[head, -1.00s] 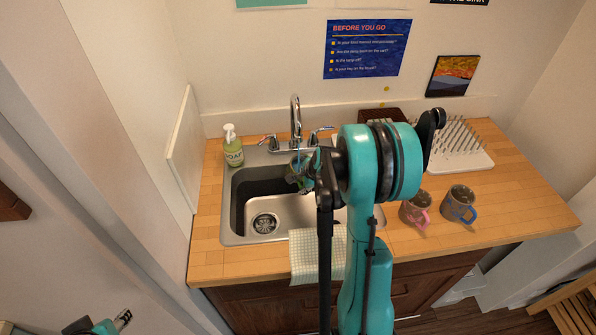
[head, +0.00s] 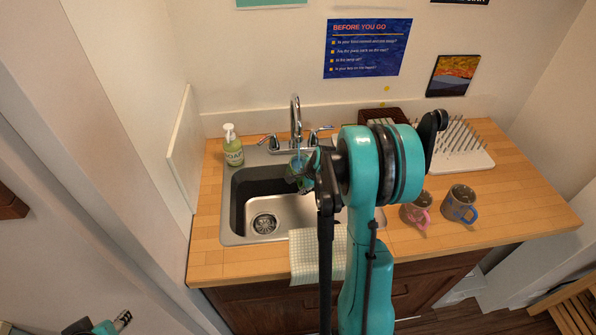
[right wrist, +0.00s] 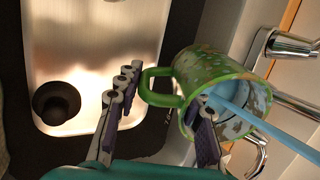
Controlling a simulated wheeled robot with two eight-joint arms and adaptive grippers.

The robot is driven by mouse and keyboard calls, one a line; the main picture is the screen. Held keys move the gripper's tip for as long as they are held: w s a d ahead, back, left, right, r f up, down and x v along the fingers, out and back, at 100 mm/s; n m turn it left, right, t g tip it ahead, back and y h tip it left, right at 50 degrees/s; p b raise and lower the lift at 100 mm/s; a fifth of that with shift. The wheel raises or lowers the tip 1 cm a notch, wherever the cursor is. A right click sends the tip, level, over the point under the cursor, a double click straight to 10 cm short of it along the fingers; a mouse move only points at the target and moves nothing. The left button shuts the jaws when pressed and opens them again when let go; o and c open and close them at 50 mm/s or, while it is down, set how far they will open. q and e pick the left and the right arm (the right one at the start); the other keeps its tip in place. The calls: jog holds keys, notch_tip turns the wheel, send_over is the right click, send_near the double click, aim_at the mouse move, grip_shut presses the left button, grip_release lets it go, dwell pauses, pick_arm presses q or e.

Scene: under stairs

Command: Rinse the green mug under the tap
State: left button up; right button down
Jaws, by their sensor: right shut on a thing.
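The green mug (right wrist: 205,85) is tilted in the right wrist view, its open mouth towards the lower right. My right gripper (right wrist: 158,118) is shut on it, with the mug's handle between the two fingers. A blue stream of water (right wrist: 245,112) runs into the mug's mouth. In the head view the mug (head: 304,163) shows only partly, below the tap (head: 296,118) and over the sink (head: 232,205); my right wrist hides the rest. My left gripper (head: 122,319) is at the bottom left corner, away from the counter, its jaws unclear.
A soap bottle (head: 232,147) stands left of the tap. A pink-handled mug (head: 416,210) and a blue-handled mug (head: 459,204) stand on the counter right of my right arm. A drying rack (head: 470,160) is behind them. A checked cloth (head: 316,258) hangs over the front edge.

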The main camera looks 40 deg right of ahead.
jog(key=shift+d, duration=0.15)
jog(key=shift+d, duration=0.45)
jog(key=shift+a, duration=0.2)
jog(key=shift+a+b, duration=0.3)
jog(key=shift+a, duration=0.1)
jog(key=shift+d, duration=0.3)
dwell(0.3)
jog(key=shift+d, duration=0.3)
jog(key=shift+a, duration=0.3)
